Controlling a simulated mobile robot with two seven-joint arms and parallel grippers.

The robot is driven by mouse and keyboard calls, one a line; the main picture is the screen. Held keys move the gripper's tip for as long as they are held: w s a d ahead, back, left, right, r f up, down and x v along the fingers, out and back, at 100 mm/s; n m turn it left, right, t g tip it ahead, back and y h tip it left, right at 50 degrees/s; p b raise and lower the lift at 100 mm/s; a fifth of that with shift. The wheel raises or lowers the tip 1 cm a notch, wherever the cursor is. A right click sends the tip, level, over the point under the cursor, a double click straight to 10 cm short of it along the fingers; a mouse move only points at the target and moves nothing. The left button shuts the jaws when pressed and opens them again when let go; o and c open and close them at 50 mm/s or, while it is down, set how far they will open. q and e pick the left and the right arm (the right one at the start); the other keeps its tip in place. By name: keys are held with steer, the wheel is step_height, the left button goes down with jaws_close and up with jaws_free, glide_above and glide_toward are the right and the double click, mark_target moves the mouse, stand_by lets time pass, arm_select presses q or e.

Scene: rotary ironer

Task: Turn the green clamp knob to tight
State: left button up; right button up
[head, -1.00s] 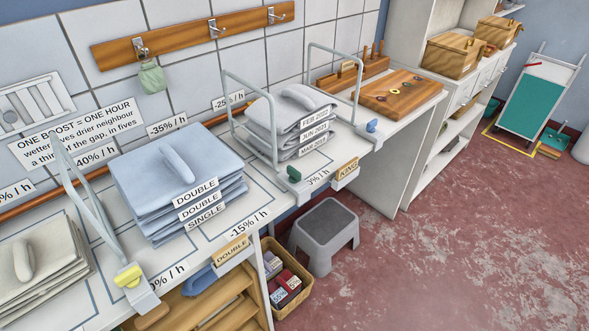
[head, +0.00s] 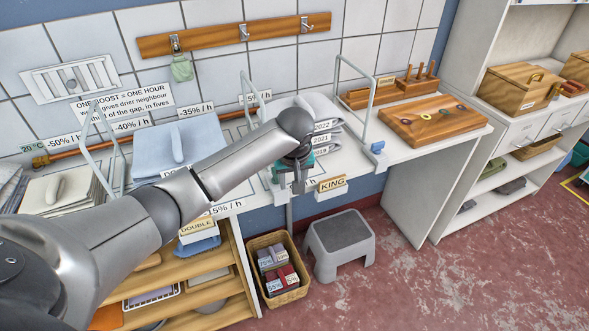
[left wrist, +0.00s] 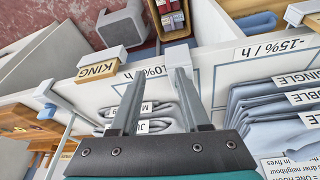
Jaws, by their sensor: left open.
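My left gripper (head: 290,184) is at the front edge of the white shelf, in front of the grey linen stack (head: 322,115) and left of the KING label (head: 332,184). The green clamp knob is hidden in the head view, behind my gripper and wrist. In the left wrist view my left gripper (left wrist: 156,78) is open, with two fingers apart and nothing clearly between them. A pale clamp bracket (left wrist: 177,54) shows just beyond the right fingertip; no green knob shows there, so I cannot tell whether I touch it. My right gripper is not in view.
A blue-knobbed clamp (head: 377,147) holds the divider to the right. Below are a wicker basket (head: 285,292) and a grey step stool (head: 340,240). The red floor at right is open.

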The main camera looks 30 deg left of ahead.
arm_select(q)
step_height(320, 180, up, 8)
steer(key=a+n, duration=0.1)
steer(key=a, duration=0.1)
steer(key=n+y, duration=0.1)
steer(key=y, duration=0.1)
glide_toward(276, 177)
steer(key=shift+h, duration=0.3)
steer(key=x, duration=0.3)
steer(key=w+b+x, duration=0.1)
steer(key=x, duration=0.2)
steer(key=a+b+x, duration=0.1)
steer(key=x, duration=0.2)
steer(key=shift+w+a, duration=0.2)
steer(key=shift+w, duration=0.05)
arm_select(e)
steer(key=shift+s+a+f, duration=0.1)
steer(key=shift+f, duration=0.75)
arm_select(q)
jaws_close()
